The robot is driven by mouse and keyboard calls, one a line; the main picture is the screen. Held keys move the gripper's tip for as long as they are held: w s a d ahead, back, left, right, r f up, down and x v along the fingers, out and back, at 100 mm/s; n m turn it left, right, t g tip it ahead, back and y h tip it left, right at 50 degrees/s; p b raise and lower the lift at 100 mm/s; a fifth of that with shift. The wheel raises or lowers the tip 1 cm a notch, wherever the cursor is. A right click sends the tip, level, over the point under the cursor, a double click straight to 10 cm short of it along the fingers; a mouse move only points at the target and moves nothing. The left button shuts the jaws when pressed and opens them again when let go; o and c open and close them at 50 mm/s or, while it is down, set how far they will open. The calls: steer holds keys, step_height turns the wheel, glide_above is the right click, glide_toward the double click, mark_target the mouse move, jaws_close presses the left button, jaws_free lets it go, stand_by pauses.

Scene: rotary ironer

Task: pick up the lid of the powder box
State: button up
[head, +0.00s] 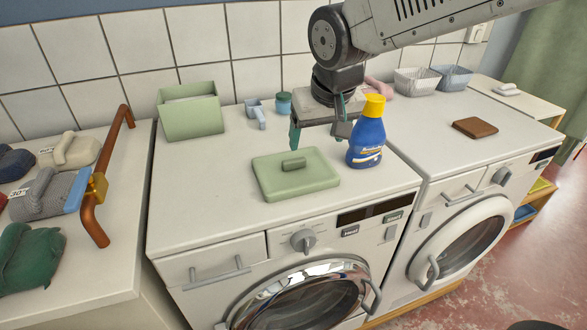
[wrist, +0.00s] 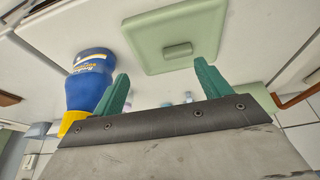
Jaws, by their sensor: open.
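The lid (head: 300,180) of the powder box is a flat pale green plate with a raised bar handle (head: 293,164). It lies on top of the left washing machine, near its front edge. It also shows in the wrist view (wrist: 150,40), with its handle (wrist: 178,50) facing the camera. The powder box (head: 191,115), pale green and open at the top, stands behind it to the left. My gripper (head: 318,143) is open and empty, above the machine top behind the lid. Its green fingers (wrist: 160,88) point towards the lid and are apart from it.
A blue bottle with a yellow cap (head: 367,138) stands close right of the lid, beside my gripper. A light blue scoop (head: 258,112) and a small teal jar (head: 283,103) are behind. A brown block (head: 475,127) lies on the right machine. The machine top left of the lid is clear.

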mark_target(294, 160)
steer(key=w+a+f, duration=0.1)
steer(key=f, duration=0.1)
steer(key=w+a+f, duration=0.1)
steer(key=f, duration=0.2)
steer(key=w+a+f, duration=0.2)
steer(key=shift+f, duration=0.4)
steer(key=c, duration=1.1)
